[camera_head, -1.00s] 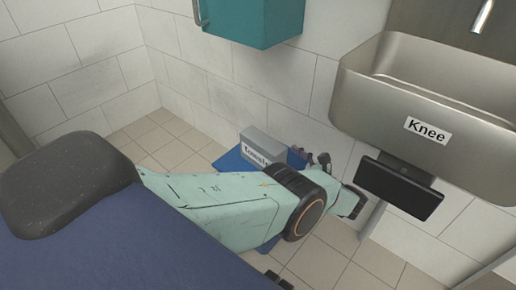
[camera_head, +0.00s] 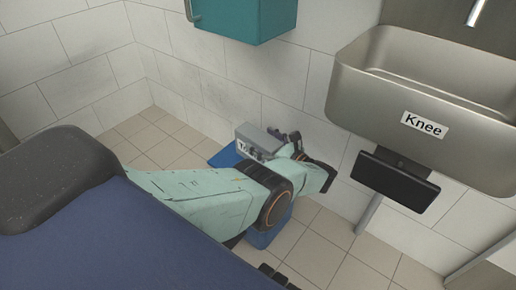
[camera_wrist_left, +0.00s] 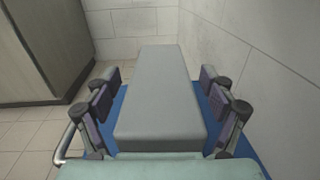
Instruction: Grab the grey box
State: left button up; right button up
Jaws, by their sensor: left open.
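The grey box (camera_head: 258,138) has a white label, partly hidden by my left arm, and sits on a blue surface (camera_head: 226,157) by the wall. In the left wrist view the grey box (camera_wrist_left: 159,95) lies lengthwise between the fingers of my left gripper (camera_wrist_left: 160,112). The fingers are open, one on each side of the box, with a gap showing on both sides. In the head view my left gripper (camera_head: 289,140) is at the box, its fingers partly hidden.
A metal sink (camera_head: 425,110) labelled "Knee" with a black panel (camera_head: 393,184) hangs at the right. A teal cabinet (camera_head: 240,20) is on the wall above. White tiled walls stand close behind and right of the box. Tiled floor (camera_head: 318,245) is open in front.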

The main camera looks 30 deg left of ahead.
pick_arm(q)
jog(key=shift+c, duration=0.3)
jog(key=c, duration=1.2)
jog(key=shift+c, duration=0.2)
jog(key=shift+w+r, duration=0.1)
